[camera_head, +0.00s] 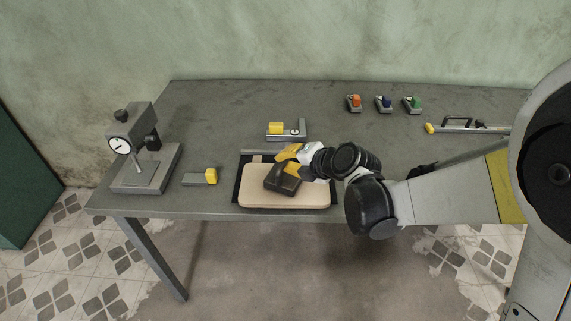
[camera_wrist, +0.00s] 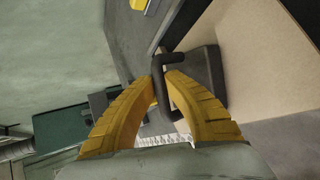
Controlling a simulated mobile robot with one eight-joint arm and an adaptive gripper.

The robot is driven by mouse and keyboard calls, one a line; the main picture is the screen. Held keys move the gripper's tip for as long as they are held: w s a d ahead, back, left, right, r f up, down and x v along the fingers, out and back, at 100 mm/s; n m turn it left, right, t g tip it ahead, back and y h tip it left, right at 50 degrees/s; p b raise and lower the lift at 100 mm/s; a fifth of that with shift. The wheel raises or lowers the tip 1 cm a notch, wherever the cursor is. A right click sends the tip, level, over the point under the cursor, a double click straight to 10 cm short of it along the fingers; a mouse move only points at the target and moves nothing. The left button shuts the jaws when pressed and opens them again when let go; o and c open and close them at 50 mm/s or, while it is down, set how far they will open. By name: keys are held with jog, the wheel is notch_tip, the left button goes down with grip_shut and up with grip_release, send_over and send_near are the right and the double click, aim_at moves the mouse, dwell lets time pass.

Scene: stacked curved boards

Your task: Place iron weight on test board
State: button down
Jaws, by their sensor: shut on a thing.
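The iron weight (camera_head: 283,182) is a dark block over the beige test board (camera_head: 300,200), near its upper left part. I cannot tell whether it touches the board or hangs just above it. My gripper (camera_head: 291,160) has yellow fingers and reaches the weight from the upper right. In the wrist view my gripper (camera_wrist: 163,82) is shut on the dark handle of the iron weight (camera_wrist: 208,75). The weight's body lies beside the right finger, with the beige board (camera_wrist: 262,70) behind it. The board lies in a black tray (camera_head: 238,185) on the table.
The grey table (camera_head: 220,120) has a dial press (camera_head: 142,150) at its left end. Small yellow-and-grey tools stand left of the tray (camera_head: 203,178) and behind it (camera_head: 286,129). Several coloured small items (camera_head: 383,103) and a long tool (camera_head: 465,127) lie at the back right. The back left is clear.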

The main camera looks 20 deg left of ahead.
jog(key=shift+r, duration=0.1)
jog(key=c, duration=1.5)
grip_release()
jog(key=shift+c, duration=0.2)
jog(key=shift+s, duration=0.1)
